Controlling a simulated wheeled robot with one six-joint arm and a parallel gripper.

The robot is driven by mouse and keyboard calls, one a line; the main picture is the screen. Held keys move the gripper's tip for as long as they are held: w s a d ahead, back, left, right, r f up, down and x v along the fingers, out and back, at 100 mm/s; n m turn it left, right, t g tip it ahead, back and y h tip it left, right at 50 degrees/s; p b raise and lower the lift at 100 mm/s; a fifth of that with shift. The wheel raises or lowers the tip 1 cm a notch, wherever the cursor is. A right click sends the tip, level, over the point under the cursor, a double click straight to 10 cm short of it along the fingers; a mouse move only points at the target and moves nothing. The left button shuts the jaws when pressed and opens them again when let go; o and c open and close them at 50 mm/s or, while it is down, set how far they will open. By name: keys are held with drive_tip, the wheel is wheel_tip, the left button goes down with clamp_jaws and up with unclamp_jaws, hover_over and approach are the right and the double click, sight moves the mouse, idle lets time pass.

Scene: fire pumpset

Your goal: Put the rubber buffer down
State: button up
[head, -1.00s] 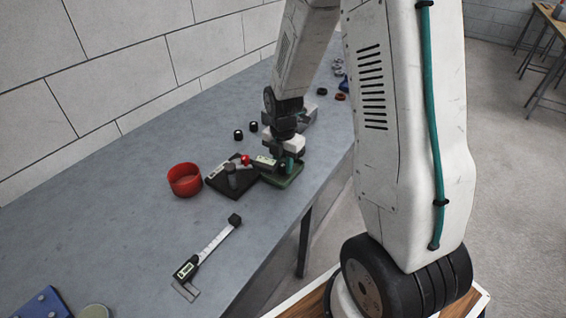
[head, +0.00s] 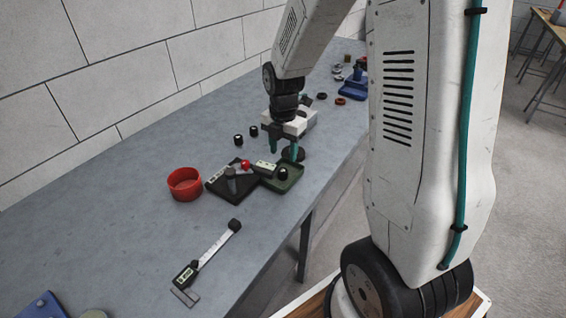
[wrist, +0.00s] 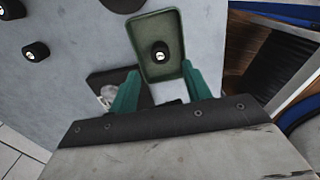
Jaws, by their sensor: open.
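The rubber buffer, a small black cylinder with a pale centre, sits in the green tray (head: 290,186); the buffer (head: 283,174) also shows in the wrist view (wrist: 160,56). The tray (wrist: 155,22) appears beyond my fingertips there. My gripper (head: 284,151) has green fingers and is just behind the tray in the head view. In the wrist view my gripper (wrist: 159,73) has its fingers spread, with nothing between them. The buffer is apart from both fingers.
Left of the tray is a black-based gauge (head: 231,184) with a red knob. Two similar black cylinders (head: 238,140) (head: 254,131) stand behind. A dark disc (head: 293,154) is beside my gripper.

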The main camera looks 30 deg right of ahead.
drive_tip(key=s+a+r+m, duration=0.3)
drive_tip(key=s+r+m, duration=0.2)
drive_tip(key=r, duration=0.2)
drive_tip(key=s+a+r+m, duration=0.2)
drive_tip(key=s+r+m, duration=0.3)
drive_tip(key=r, duration=0.3)
drive_tip(key=s+a+r+m, duration=0.1)
drive_tip(key=s+a+m, duration=0.1)
drive_tip(key=s+m, duration=0.4)
drive_tip(key=s+a+r+m+t, duration=0.1)
drive_tip(key=s+a+r+m, duration=0.1)
drive_tip(key=s+m, duration=0.4)
drive_tip(key=shift+s+r, duration=0.2)
drive_tip(key=shift+s, duration=0.9)
